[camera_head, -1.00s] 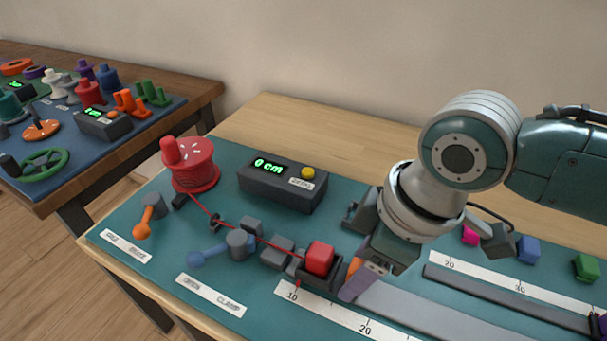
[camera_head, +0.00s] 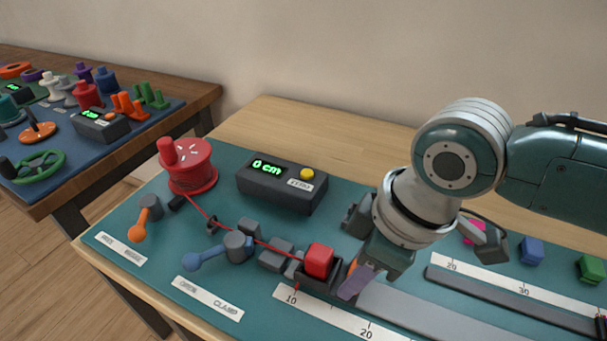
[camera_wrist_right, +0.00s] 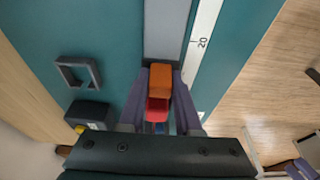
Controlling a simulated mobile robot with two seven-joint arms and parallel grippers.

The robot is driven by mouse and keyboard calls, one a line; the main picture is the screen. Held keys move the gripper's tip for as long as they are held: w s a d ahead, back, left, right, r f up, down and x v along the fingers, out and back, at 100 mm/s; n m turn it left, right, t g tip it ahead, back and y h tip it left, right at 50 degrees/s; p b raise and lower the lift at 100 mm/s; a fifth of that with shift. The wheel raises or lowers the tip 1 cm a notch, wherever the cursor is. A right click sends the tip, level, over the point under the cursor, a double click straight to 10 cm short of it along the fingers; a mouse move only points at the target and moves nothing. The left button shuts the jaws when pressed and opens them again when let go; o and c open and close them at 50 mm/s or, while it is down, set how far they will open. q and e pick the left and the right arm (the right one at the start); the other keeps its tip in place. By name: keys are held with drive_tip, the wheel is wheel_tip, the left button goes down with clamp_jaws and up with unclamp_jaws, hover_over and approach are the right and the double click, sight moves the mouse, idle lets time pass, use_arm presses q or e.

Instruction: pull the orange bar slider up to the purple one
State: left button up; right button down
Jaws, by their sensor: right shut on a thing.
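The orange slider (camera_wrist_right: 160,80) sits at the near end of the grey bar track, between my right gripper's fingers in the right wrist view. In the head view only a sliver of orange (camera_head: 352,266) shows beside a finger. My right gripper (camera_head: 362,277) is shut on the orange slider, its fingers pointing down. It also shows in the right wrist view (camera_wrist_right: 160,92). A red block (camera_head: 319,259) in a dark holder is close to the left of it. My left gripper is not in view.
A ruler strip (camera_head: 330,312) and the grey bar (camera_head: 430,310) run right. A red spool (camera_head: 188,166), a dark box reading 0 cm (camera_head: 282,184), a blue lever (camera_head: 205,257) and an orange lever (camera_head: 140,228) stand left. Blue (camera_head: 532,251) and green (camera_head: 590,269) blocks lie at right.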

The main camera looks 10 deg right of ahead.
sight(436, 320)
drive_tip(key=shift+d+f, duration=0.1)
drive_tip(key=shift+s+d+p, duration=0.3)
drive_tip(key=shift+d+p, duration=0.05)
drive_tip(key=shift+p, duration=0.15)
drive_tip(key=s+d+p, duration=0.1)
drive_tip(key=s+d, duration=0.1)
drive_tip(key=d, duration=0.1)
drive_tip(key=s+d+p, duration=0.3)
drive_tip(key=d+p, duration=0.1)
drive_tip(key=d, duration=0.1)
drive_tip(key=shift+s+d, duration=0.35)
drive_tip(key=shift+s, duration=0.05)
drive_tip(key=s+d, duration=0.4)
drive_tip(key=d, duration=0.1)
drive_tip(key=s+d, duration=0.1)
drive_tip(key=d, duration=0.2)
drive_tip(key=shift+s+d+f+p, duration=0.1)
drive_tip(key=shift+s+d+p, duration=0.1)
drive_tip(key=shift+s+p, duration=0.2)
drive_tip(key=shift+s+d, duration=0.2)
drive_tip(key=shift+d, duration=0.15)
